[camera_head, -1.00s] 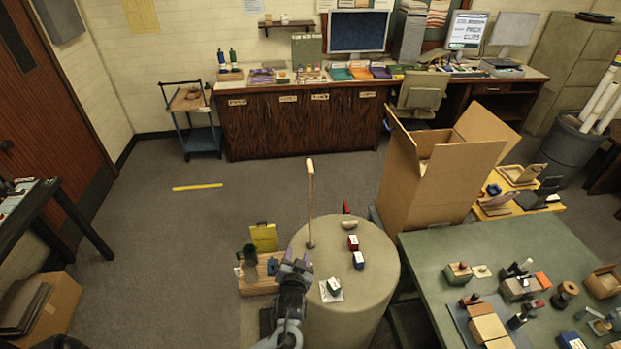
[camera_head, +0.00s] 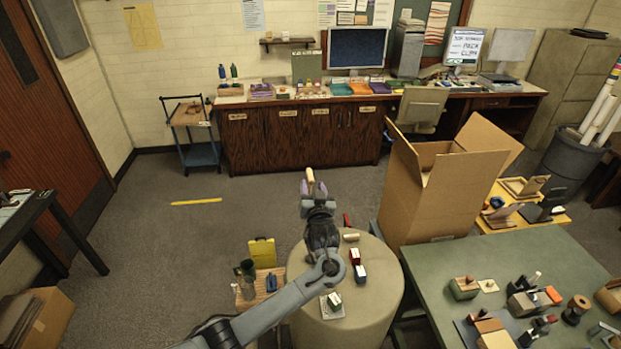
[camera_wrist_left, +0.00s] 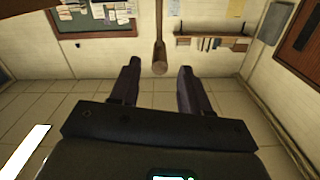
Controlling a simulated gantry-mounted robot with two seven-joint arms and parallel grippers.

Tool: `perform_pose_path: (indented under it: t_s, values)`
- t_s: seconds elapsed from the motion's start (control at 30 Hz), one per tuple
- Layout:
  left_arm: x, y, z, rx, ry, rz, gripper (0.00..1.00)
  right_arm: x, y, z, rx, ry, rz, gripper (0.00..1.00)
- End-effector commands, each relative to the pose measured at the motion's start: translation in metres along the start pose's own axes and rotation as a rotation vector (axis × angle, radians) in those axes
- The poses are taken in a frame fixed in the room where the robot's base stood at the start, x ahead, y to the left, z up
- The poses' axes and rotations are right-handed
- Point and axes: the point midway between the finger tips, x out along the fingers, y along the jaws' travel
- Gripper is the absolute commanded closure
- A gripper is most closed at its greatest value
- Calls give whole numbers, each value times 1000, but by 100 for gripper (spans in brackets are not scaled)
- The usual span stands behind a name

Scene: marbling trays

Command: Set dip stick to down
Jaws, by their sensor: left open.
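The dip stick is a pale wooden rod. In the head view its top end (camera_head: 309,175) shows just past my left fingertips, and my gripper and arm hide the rest. My left gripper (camera_head: 313,188) is open, above the far part of the round pedestal (camera_head: 380,292). Its two fingers stand apart in the wrist view (camera_wrist_left: 158,68). I cannot tell whether they touch the stick. My right gripper is not in view.
A cardboard box (camera_head: 430,205) and a green table (camera_head: 500,248) stand right.

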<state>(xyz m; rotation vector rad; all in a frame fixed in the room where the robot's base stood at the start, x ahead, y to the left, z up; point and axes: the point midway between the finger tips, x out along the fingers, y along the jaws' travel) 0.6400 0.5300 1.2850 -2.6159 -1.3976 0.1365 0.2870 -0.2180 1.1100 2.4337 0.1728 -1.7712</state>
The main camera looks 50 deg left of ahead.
Motion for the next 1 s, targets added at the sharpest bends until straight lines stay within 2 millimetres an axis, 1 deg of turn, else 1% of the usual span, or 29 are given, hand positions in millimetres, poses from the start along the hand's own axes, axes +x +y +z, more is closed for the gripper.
perform_pose_path:
  t_s: [0.03, 0.1, 0.3, 0.5, 0.77, 0.87, 1.0]
  values:
    - [9, 0, -2, 4, 1, -2, 54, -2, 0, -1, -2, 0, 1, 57]
    - [20, -1, -2, 3, 1, -2, 54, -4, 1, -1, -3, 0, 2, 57]
    - [42, 0, 0, 2, 1, 0, 54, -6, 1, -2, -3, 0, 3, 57]
    - [51, 0, 0, 1, 0, 1, 54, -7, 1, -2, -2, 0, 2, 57]
    - [52, 0, 1, 1, 0, 2, 54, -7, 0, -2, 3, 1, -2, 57]
    - [52, 0, 1, 1, 0, 2, 66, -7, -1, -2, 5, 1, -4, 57]
    - [51, 0, 1, 1, 0, 2, 87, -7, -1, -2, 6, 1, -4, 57]
